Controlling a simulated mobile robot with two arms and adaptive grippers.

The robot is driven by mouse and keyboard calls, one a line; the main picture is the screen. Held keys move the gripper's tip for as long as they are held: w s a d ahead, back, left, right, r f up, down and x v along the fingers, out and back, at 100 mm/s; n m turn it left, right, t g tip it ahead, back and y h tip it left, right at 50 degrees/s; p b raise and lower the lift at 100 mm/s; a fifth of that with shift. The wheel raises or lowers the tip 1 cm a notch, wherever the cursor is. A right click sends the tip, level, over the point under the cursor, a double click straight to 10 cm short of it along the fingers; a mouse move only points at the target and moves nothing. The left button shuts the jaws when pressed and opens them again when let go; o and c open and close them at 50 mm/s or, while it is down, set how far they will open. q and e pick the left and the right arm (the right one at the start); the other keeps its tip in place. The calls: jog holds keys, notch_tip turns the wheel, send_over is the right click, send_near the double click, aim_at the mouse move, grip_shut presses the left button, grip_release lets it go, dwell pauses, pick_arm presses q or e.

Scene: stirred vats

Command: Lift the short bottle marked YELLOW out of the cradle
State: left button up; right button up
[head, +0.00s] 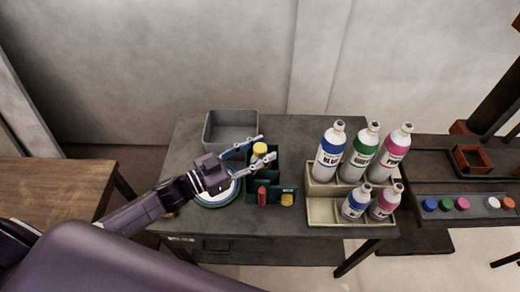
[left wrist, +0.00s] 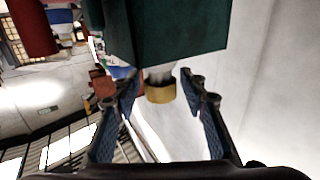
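A yellow-capped bottle (head: 260,149) stands at the back of the dark green cradle (head: 276,182); its lettering cannot be read. In the left wrist view its yellow cap (left wrist: 160,93) and pale neck stick out past the green wall (left wrist: 180,28). My left gripper (head: 264,149) reaches in from the left, with one finger on each side of the cap. In the left wrist view the fingers (left wrist: 158,88) are apart, with gaps beside the cap. The bottle's body is hidden by the cradle. My right gripper is not in view.
The cradle also holds a red item (head: 262,196) and a yellow round item (head: 287,200). A grey bin (head: 231,129) stands behind, and a round white-and-blue dish (head: 216,197) lies under my left wrist. A cream rack (head: 325,210) with several bottles stands close on the right.

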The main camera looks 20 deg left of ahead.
pick_arm(q)
jog(key=shift+s+a+f, duration=0.1)
jog(key=shift+s+a, duration=0.25)
jog(key=b+v, duration=0.1)
jog(key=v, duration=0.6)
jog(key=shift+b, duration=0.3)
